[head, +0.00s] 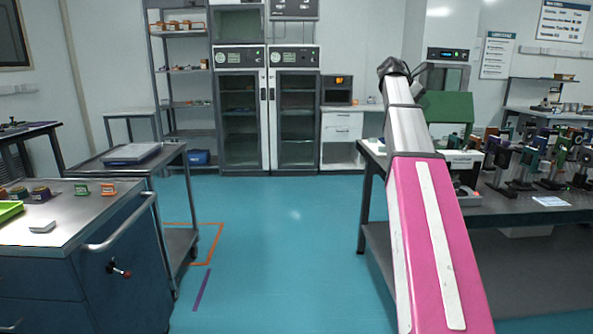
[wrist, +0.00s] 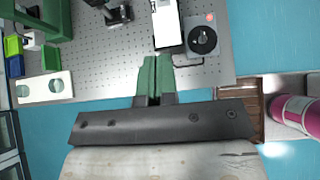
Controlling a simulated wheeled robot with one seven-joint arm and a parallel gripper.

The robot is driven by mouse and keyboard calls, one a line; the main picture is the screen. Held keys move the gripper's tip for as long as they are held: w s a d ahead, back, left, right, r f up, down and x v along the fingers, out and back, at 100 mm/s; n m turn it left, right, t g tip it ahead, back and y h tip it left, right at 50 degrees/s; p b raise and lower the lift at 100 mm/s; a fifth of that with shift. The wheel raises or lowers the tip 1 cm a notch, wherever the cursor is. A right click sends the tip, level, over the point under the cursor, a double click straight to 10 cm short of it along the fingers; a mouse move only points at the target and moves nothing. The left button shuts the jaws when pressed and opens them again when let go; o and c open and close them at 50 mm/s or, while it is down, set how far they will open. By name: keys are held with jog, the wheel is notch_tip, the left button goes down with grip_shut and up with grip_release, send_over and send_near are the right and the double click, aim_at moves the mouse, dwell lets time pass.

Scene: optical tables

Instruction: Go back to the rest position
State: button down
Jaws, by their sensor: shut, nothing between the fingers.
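My gripper shows in the wrist view, its two green fingers (wrist: 155,78) together and empty. They reach over the near edge of a grey perforated optical table (wrist: 110,68), and I cannot tell how high above it they are. In the head view my pink and white arm stretches forward and up on the right, beside the same kind of table (head: 490,216). My fingers cannot be made out in the head view.
The wrist view shows a white device (wrist: 167,24), a black disc (wrist: 201,39) and a white plate with two holes (wrist: 45,87) on the table. A blue cabinet (head: 95,270) and a cart (head: 182,214) stand left. The turquoise floor (head: 280,250) between is clear.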

jog(key=s+a+f+m+y, duration=0.2)
jog(key=a+f, duration=0.2)
jog(key=f, duration=0.8)
jog(key=s+a+f+m+t+y, duration=0.1)
jog(key=a+f+m, duration=0.25)
jog(key=f, duration=0.95)
jog(key=s+a+f+m+y, duration=0.2)
jog(key=a+f, duration=0.3)
jog(key=f, duration=0.7)
jog(key=s+a+f+m+y, duration=0.1)
jog(key=s+a+f+m, duration=0.2)
jog(key=s+f, duration=0.3)
jog(key=s+a+f+m+g+y, duration=0.1)
jog(key=s+a+f+m, duration=0.3)
jog(key=f, duration=0.6)
jog(key=s+a+f+m+y, duration=0.3)
jog(key=s+a+f, duration=0.3)
jog(key=s+f, duration=0.2)
jog(key=shift+s+m, duration=0.35)
jog(key=shift+s, duration=0.15)
jog(key=c, duration=1.8)
grip_release()
jog(key=shift+f, duration=0.1)
